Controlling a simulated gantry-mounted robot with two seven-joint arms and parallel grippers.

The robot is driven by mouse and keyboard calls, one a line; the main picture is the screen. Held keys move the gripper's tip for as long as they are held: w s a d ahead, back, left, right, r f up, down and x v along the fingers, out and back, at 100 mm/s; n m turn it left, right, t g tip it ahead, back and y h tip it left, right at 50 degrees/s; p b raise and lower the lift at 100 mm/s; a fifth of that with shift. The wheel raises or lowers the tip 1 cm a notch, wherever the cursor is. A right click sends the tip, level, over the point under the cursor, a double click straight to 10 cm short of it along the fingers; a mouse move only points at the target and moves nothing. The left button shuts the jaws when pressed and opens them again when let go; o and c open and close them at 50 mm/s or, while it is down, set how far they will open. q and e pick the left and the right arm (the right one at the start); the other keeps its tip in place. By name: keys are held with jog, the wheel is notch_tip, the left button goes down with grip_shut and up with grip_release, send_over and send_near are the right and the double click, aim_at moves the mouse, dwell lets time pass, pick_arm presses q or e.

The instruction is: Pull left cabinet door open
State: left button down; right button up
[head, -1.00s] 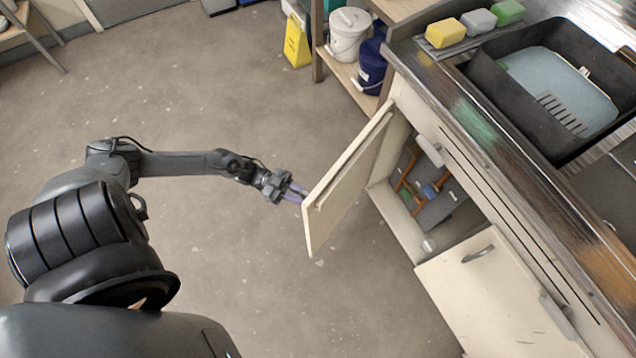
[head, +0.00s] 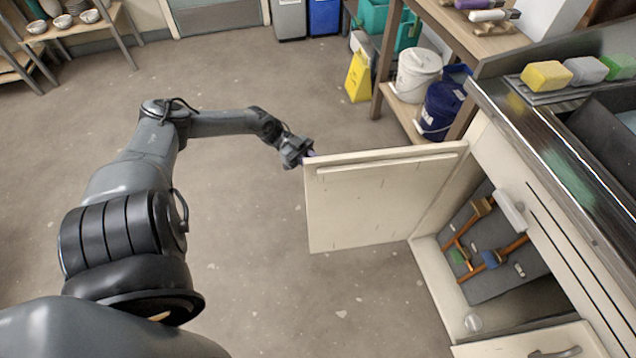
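The left cabinet door (head: 375,205) is a cream panel and stands wide open, swung out from the cabinet under the counter. Its inner face is toward me. My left gripper (head: 306,156) is at the door's free upper edge, on the far side. My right gripper is not in view. The open cabinet interior (head: 425,243) shows brushes with orange handles (head: 468,262) on a dark grey mat (head: 505,285).
The right cabinet door (head: 540,345) is at the bottom edge. A counter (head: 540,135) with sponges (head: 546,75) runs above. A shelf with a white bucket (head: 418,72) and a blue bucket (head: 440,108) stands behind the door, near a yellow floor sign (head: 358,76). The floor left of the door is clear.

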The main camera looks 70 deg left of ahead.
pick_arm(q)
jog(key=shift+w+a+f, duration=0.1)
jog(key=shift+w+a, duration=0.1)
jog(key=shift+a, duration=0.2)
jog(key=c, duration=1.4)
grip_release()
jog(key=shift+c, duration=0.2)
jog(key=shift+o, duration=0.9)
jog(key=shift+w+d, duration=0.1)
jog(key=shift+d, duration=0.1)
